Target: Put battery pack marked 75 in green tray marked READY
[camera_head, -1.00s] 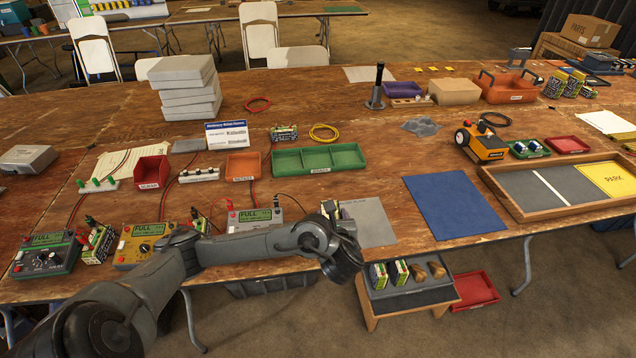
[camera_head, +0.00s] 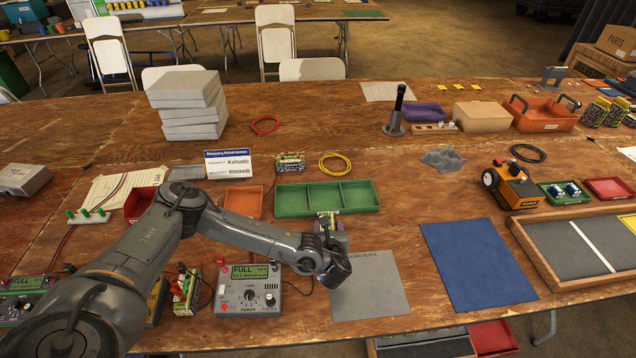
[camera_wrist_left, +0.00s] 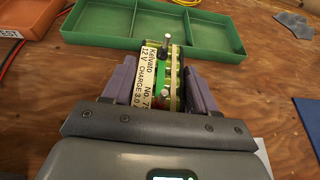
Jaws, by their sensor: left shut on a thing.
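My left gripper (camera_head: 330,238) is shut on the battery pack (camera_head: 328,218), held upright just in front of the green tray (camera_head: 290,202). In the left wrist view, the pack (camera_wrist_left: 150,82) sits between the two fingers of the gripper (camera_wrist_left: 157,92). The tray (camera_wrist_left: 215,35) shows just beyond the pack and has three empty compartments. The tray's front label is not readable now. My right gripper is not in view.
An orange tray (camera_head: 244,203) stands left of the green tray. Behind are another battery pack (camera_head: 290,162), a yellow cable ring (camera_head: 335,163) and a sign (camera_head: 229,164). A grey plate (camera_head: 370,288) and blue mat (camera_head: 478,265) lie to the front right. A charger (camera_head: 249,290) stands front left.

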